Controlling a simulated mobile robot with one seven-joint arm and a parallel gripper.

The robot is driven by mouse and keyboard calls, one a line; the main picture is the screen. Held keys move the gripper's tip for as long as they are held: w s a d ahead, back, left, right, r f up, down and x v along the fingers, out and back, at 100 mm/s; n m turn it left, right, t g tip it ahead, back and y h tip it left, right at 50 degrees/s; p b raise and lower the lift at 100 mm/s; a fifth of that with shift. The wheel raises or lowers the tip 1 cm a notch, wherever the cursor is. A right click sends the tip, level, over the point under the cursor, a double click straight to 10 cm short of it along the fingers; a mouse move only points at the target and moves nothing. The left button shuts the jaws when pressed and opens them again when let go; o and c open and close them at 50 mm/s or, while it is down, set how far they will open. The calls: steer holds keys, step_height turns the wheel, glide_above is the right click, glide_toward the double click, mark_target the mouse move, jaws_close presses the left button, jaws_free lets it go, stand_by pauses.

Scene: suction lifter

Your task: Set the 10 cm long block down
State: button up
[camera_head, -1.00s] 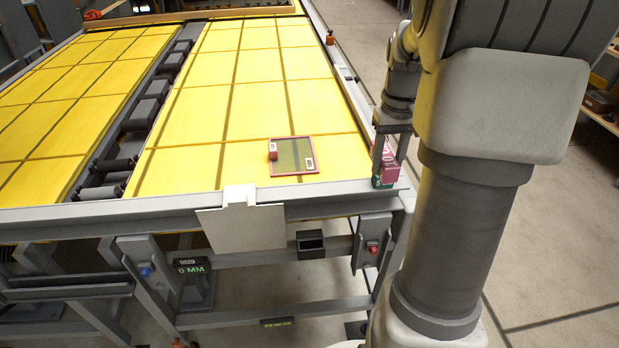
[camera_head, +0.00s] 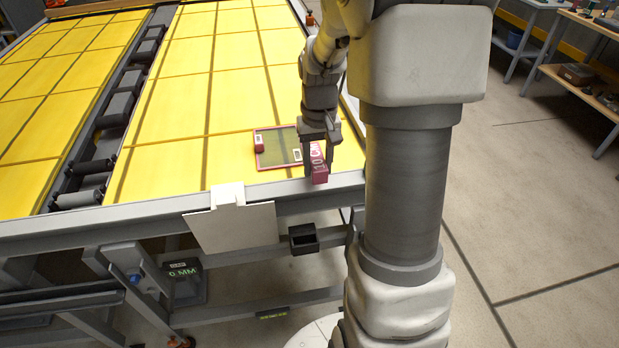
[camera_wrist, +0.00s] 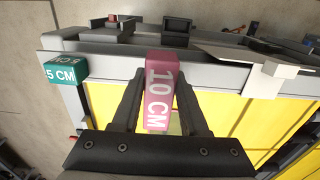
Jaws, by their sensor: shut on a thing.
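A pink block marked "10 CM" (camera_wrist: 160,90) sits between the fingers of my gripper (camera_wrist: 160,105) in the wrist view. In the head view the pink block (camera_head: 319,171) hangs from my gripper (camera_head: 318,160), near the right front corner of the yellow table (camera_head: 230,150). My gripper is shut on it. A pink-rimmed mat (camera_head: 274,150) lies just left of the block, with a small red block (camera_head: 258,145) on its left edge. Whether the held block touches the table cannot be told.
A teal block marked "5 CM" (camera_wrist: 66,71) stands on the table's corner in the wrist view. A white plate (camera_head: 232,222) and a black open box (camera_head: 303,238) are at the table's front edge. Yellow panels behind the mat are clear.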

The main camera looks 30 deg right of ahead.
mark_target(310, 191)
steer(key=shift+w+a+f, duration=0.35)
steer(key=shift+a+f, duration=0.15)
steer(key=shift+a, duration=0.25)
steer(key=shift+f, duration=2)
steer(key=shift+f, duration=0.1)
steer(key=o, duration=1.1)
